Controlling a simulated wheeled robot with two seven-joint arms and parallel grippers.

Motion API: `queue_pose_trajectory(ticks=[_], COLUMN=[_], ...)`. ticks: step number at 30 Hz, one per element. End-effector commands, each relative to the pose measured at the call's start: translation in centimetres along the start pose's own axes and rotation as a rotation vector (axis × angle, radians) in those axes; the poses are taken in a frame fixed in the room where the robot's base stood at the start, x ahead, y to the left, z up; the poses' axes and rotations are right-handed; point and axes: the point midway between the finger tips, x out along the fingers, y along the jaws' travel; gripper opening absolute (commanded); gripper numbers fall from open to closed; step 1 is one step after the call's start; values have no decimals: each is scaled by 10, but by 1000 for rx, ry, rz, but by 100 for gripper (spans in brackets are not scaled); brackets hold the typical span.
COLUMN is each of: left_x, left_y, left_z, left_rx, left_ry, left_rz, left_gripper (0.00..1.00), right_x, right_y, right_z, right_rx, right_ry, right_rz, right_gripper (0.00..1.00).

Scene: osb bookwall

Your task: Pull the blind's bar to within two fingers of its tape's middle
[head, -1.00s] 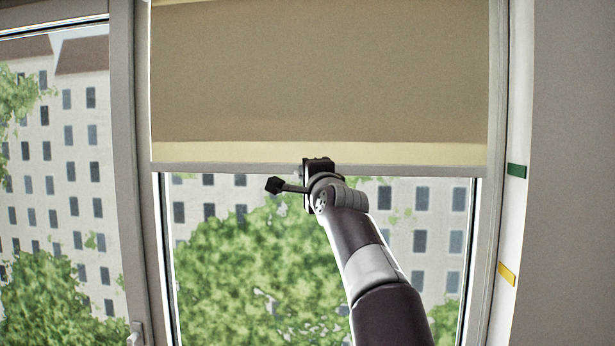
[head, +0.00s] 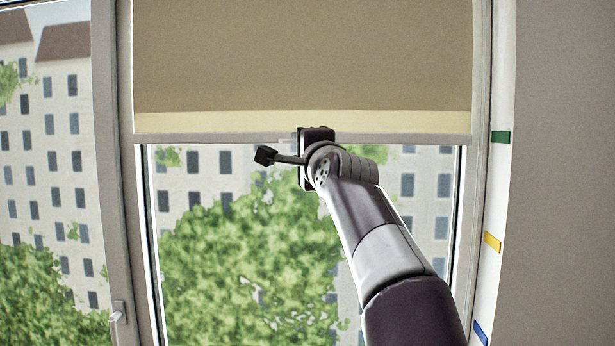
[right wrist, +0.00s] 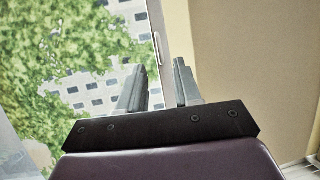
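The beige blind (head: 300,60) covers the upper window, with a pale strip above its grey bottom bar (head: 400,139). The bar hangs about level with the green mark (head: 501,137) on the white tape strip (head: 497,190) at the right jamb. Yellow (head: 492,241) and blue (head: 481,332) marks sit lower. My right gripper (head: 303,140) is at the bar near its middle, its fingers mostly hidden by the wrist. In the right wrist view its two fingers (right wrist: 159,80) stand apart, the bar's edge (right wrist: 160,70) showing between them. Contact cannot be told. My left gripper is not in view.
The window frame post (head: 112,160) stands left of the blind, with a window handle (head: 118,313) low on it. A plain grey wall (head: 560,170) lies to the right. Below the bar the glass is clear, except for my arm in front of it.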

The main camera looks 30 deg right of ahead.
Motion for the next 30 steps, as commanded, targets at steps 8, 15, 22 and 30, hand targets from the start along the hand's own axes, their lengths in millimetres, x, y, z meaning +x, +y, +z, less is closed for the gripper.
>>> queue_pose_trajectory(ticks=[8, 15, 22, 30], left_x=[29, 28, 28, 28], left_y=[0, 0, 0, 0], left_z=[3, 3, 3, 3], left_rx=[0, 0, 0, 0], left_ry=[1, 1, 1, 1], left_rz=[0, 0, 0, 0], left_gripper=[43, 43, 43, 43], right_x=[-46, -49, -49, -34], right_y=[2, -1, -1, 83], right_z=[0, 0, 0, -3], right_rx=[-1, -1, -1, -426], right_ry=[1, 0, 0, -31], right_rz=[0, 0, 0, 189], right_gripper=[33, 33, 33, 33])
